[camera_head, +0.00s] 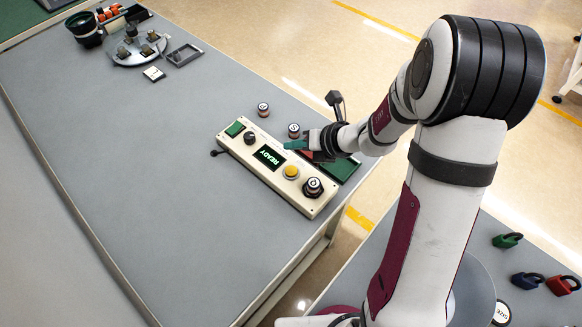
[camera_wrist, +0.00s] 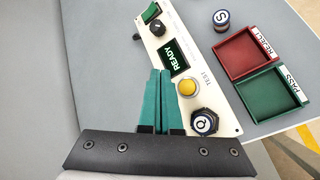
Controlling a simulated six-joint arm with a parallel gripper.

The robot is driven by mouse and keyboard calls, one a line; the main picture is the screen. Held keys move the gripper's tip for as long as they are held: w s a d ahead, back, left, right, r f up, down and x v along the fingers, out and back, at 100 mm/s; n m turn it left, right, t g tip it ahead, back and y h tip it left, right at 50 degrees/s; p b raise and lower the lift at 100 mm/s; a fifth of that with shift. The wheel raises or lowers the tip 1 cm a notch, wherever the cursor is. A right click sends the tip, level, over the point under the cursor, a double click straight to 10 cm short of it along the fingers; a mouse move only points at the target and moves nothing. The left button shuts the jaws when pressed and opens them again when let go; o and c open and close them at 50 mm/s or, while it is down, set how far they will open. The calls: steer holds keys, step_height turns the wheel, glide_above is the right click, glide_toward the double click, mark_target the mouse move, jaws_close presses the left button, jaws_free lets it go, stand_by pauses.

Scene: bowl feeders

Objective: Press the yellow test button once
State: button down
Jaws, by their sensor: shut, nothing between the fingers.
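My gripper (camera_head: 291,145) is shut and empty, above the panel's far side in the head view. Its teal fingers (camera_wrist: 160,75) lie together in the wrist view, with the tips just left of the button and near the display. The fingers look apart from the button, but their exact height is hard to tell. The button is fully visible in both views.
The display (camera_wrist: 174,60) reads READY. Red REJECT (camera_wrist: 245,52) and green PASS (camera_wrist: 268,98) trays lie to the right. A small round piece (camera_wrist: 221,20) stands near them.

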mark_target(294, 173)
steer(key=shift+f, duration=4)
steer(key=shift+f, duration=0.4)
steer(key=shift+f, duration=0.5)
steer(key=shift+r, duration=0.95)
steer(key=shift+r, duration=2.5)
